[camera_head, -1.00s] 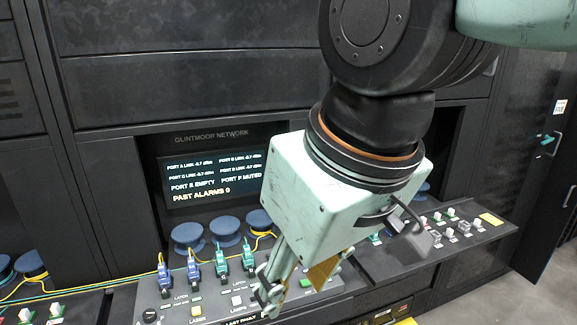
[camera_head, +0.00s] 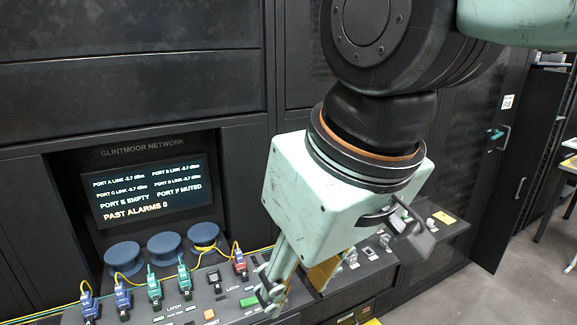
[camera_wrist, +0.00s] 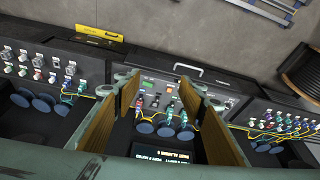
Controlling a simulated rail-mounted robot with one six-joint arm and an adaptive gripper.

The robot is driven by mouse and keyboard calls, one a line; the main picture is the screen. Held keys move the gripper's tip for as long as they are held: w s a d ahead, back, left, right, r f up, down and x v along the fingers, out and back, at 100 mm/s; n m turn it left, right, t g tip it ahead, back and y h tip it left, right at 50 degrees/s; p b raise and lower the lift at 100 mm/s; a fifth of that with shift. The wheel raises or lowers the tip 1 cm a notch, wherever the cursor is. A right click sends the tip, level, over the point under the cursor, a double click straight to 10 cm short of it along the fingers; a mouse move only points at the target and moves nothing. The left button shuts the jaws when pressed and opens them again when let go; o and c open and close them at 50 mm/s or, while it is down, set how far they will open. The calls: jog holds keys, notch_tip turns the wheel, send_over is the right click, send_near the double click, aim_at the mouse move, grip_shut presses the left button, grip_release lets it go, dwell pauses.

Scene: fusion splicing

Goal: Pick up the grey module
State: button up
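My gripper (camera_head: 294,290) is open in the head view, fingers pointing down over the right part of the port console. In the wrist view, its two tan-padded fingers (camera_wrist: 158,90) stand wide apart with nothing held between them. I cannot single out the grey module with certainty. Small grey and white pieces (camera_head: 384,240) sit on the right-hand console, partly behind my gripper. Blue plugs (camera_head: 123,298), teal plugs (camera_head: 184,277) and a red-topped plug (camera_head: 240,263) stand in the port console. A dark, cable-free socket (camera_head: 214,277) lies beside the red-topped one.
A screen (camera_head: 148,190) reads port E empty, port F muted and past alarms 0. Blue round spools (camera_head: 164,246) stand behind the plugs, with yellow cables near them. A yellow label (camera_head: 444,218) lies on the right console. Open floor (camera_head: 500,285) shows at right.

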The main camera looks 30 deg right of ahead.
jog(key=shift+w+r, duration=0.2)
jog(key=w+d+r+n+g+p, duration=0.1)
jog(key=w+d+r+n+p, duration=0.1)
jog(key=w+d, duration=0.3)
jog(key=w+d+r+n+p, duration=0.1)
jog(key=w+d+n, duration=0.15)
jog(key=w, duration=0.55)
jog(key=w+d+f+n+g+p, duration=0.1)
jog(key=w+d+f+n+p, duration=0.1)
jog(key=w+d, duration=0.5)
jog(key=w+d+f+n+p, duration=0.15)
jog(key=w+d, duration=0.35)
jog(key=d, duration=0.5)
jog(key=n+g+p, duration=0.2)
jog(key=n+p, duration=0.4)
jog(key=n, duration=0.3)
send_over(386, 239)
notch_tip(386, 239, down, 22)
jog(key=shift+w+d+f, duration=0.1)
jog(key=shift+f, duration=0.05)
jog(key=shift+f, duration=4.2)
